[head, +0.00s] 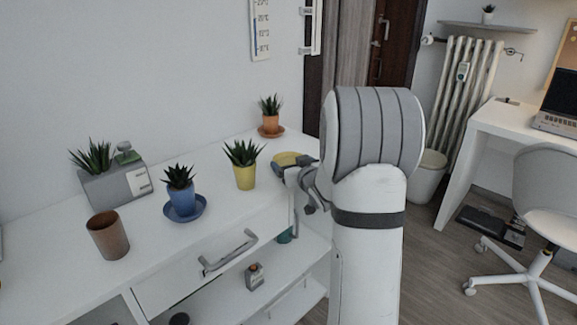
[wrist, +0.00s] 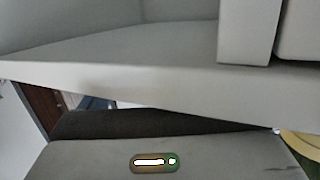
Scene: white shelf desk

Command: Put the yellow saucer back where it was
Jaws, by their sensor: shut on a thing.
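The yellow saucer (head: 287,158) is at the right end of the white desk top, partly hidden behind my gripper. My gripper (head: 281,168) is shut on the near rim of the saucer. A piece of the yellow saucer also shows at the right edge of the wrist view (wrist: 301,145). The yellow pot (head: 245,178) with a spiky plant stands on the desk just left of the saucer, with no saucer visible under it. I cannot tell whether the saucer touches the desk top.
A terracotta pot (head: 271,120) on its own saucer stands behind the yellow saucer. A blue pot (head: 181,199) on a blue saucer (head: 185,213), an empty brown pot (head: 108,236) and a grey planter (head: 114,187) stand further left. My arm hides the desk's right end.

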